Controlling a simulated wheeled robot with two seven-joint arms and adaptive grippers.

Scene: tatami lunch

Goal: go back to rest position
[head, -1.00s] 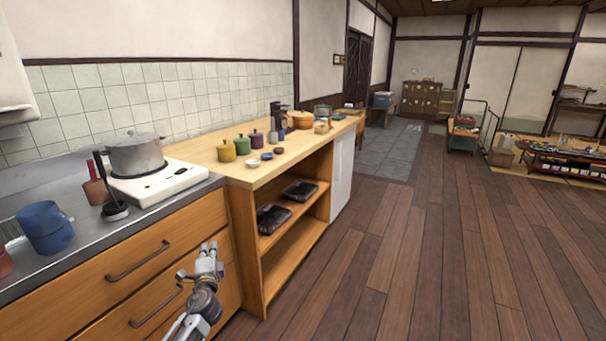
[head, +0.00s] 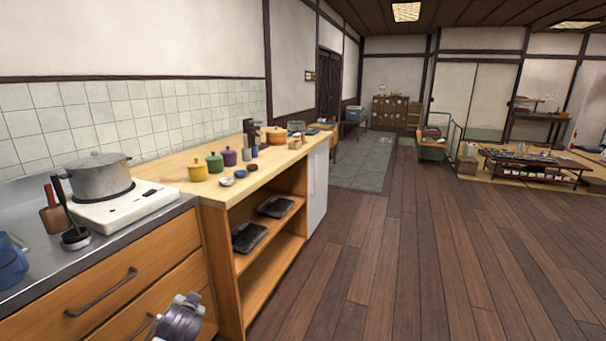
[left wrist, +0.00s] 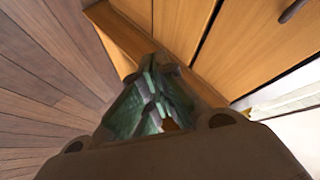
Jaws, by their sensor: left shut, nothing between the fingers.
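My left gripper (left wrist: 157,80) shows in the left wrist view, with its fingers together and nothing between them. It points past the wooden drawer fronts (left wrist: 225,55) toward the floor and touches nothing that I can see. In the head view, part of my left arm shows at the bottom, in front of the lower drawers; its fingertips cannot be clearly made out there. My right gripper is in neither view.
The drawer counter (head: 110,290) carries a grey pot (head: 99,178) on a white stove (head: 125,207). A wooden shelf unit (head: 236,300) adjoins it, with several small jars on top. The plank floor (head: 420,270) to the right is clear. A low table (head: 530,170) stands far back.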

